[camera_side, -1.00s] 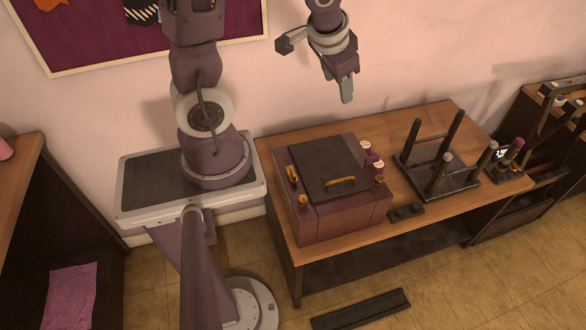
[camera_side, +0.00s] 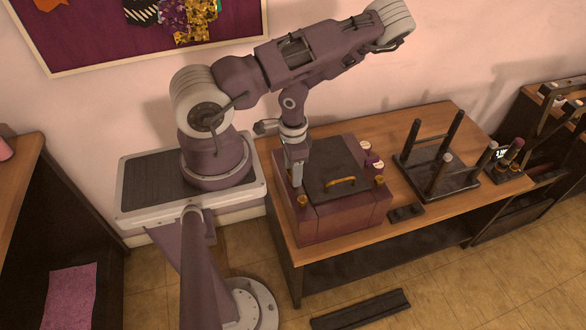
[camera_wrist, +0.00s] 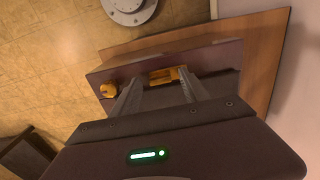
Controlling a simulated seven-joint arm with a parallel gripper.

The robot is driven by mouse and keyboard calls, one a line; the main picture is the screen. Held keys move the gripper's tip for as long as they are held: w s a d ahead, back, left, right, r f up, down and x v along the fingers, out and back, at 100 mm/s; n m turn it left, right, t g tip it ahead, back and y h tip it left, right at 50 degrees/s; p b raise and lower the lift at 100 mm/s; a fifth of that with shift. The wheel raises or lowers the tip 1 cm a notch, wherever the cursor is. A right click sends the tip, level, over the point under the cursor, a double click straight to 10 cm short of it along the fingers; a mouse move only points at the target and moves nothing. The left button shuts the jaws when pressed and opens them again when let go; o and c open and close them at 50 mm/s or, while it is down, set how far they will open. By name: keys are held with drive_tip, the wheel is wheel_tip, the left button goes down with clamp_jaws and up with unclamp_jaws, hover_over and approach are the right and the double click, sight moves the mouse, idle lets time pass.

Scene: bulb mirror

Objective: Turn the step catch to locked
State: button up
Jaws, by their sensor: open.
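A purple box (camera_side: 345,218) with a dark lid stands on the wooden table. A gold fitting (camera_wrist: 163,75), which looks like the catch, sits on the box top near one edge; its locked or unlocked position cannot be told. My gripper (camera_side: 297,184) points down at the left edge of the box and hides this fitting in the side view. In the wrist view my gripper (camera_wrist: 157,85) is open, with a finger on either side of the fitting; contact cannot be told. A round gold knob (camera_side: 302,201) is at the box's front left corner, also in the wrist view (camera_wrist: 108,89).
The lid has a gold handle (camera_side: 341,183). Gold and white-topped knobs (camera_side: 379,180) line the box's right side. A small dark block (camera_side: 406,212) and a dark rack with upright posts (camera_side: 438,175) stand to the right on the table (camera_side: 283,240).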

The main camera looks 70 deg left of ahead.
clamp_jaws()
drive_tip(key=shift+m, duration=0.3)
drive_tip(key=m, duration=0.3)
drive_tip(key=shift+m, duration=0.3)
drive_tip(key=m, duration=0.4)
drive_tip(key=shift+m, duration=0.3)
drive_tip(key=m, duration=0.4)
drive_tip(key=shift+m, duration=2.5)
unclamp_jaws()
